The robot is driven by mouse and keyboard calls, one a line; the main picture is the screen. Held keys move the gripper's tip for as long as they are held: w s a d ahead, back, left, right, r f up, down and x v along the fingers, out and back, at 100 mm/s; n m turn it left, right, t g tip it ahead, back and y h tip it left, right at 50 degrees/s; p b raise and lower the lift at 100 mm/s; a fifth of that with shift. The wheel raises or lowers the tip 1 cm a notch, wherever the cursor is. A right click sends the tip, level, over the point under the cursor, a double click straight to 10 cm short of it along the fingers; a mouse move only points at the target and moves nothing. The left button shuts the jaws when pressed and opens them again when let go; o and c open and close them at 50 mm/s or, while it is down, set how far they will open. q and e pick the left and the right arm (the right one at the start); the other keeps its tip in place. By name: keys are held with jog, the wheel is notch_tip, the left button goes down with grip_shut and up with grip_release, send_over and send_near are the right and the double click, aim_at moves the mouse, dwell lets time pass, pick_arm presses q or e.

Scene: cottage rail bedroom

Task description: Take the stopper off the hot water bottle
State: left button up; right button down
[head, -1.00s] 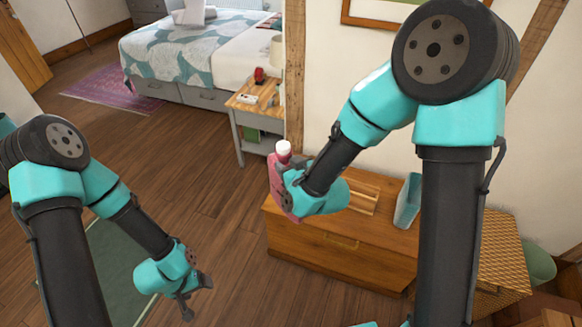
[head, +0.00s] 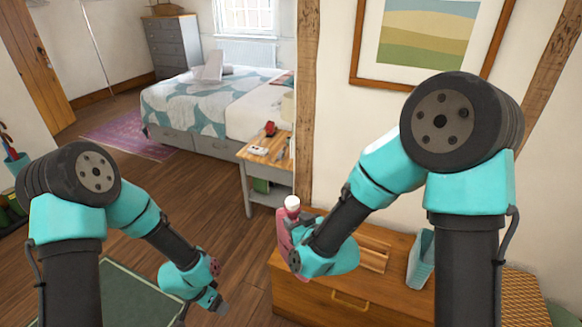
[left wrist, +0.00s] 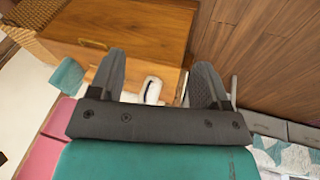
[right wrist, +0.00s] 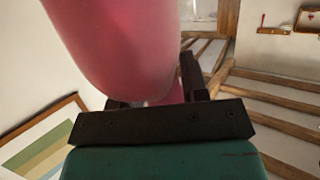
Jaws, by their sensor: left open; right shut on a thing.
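The hot water bottle (head: 284,229) is pink, upright and topped by a white stopper (head: 292,203). My right gripper (head: 294,258) is shut on it. In the right wrist view the pink bottle (right wrist: 120,40) fills the upper left, with a narrower pink part between the fingers (right wrist: 155,95). The stopper is out of that view. My left gripper (head: 218,300) is open, to the left of and lower than the bottle in the head view. In the left wrist view its fingers (left wrist: 158,85) stand apart; a small white thing shows between them, which I cannot identify.
A wooden chest (head: 330,300) stands below and behind the bottle, with a light blue container (head: 420,260) on it. A bedside table (head: 262,155) and a bed (head: 190,105) are farther back. Open wooden floor (head: 210,190) lies left of the bottle.

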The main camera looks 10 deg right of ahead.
pick_arm(q)
jog(key=w+d+r+m, duration=0.7)
jog(key=w+r+m, duration=0.1)
jog(key=r+m, duration=0.1)
notch_tip(320, 180, up, 34)
jog(key=m+t+y, duration=0.2)
jog(key=m+y, duration=0.1)
jog(key=m, duration=2)
send_over(292, 200)
jog(key=s, duration=0.2)
jog(key=shift+a+g, duration=0.3)
jog(key=shift+f, duration=0.1)
jog(key=f, duration=0.4)
jog(key=w+f, duration=0.1)
jog(key=f, duration=0.7)
jog(key=shift+w+d, duration=0.35)
jog(key=shift+w, duration=0.05)
jog(key=shift+r, duration=0.1)
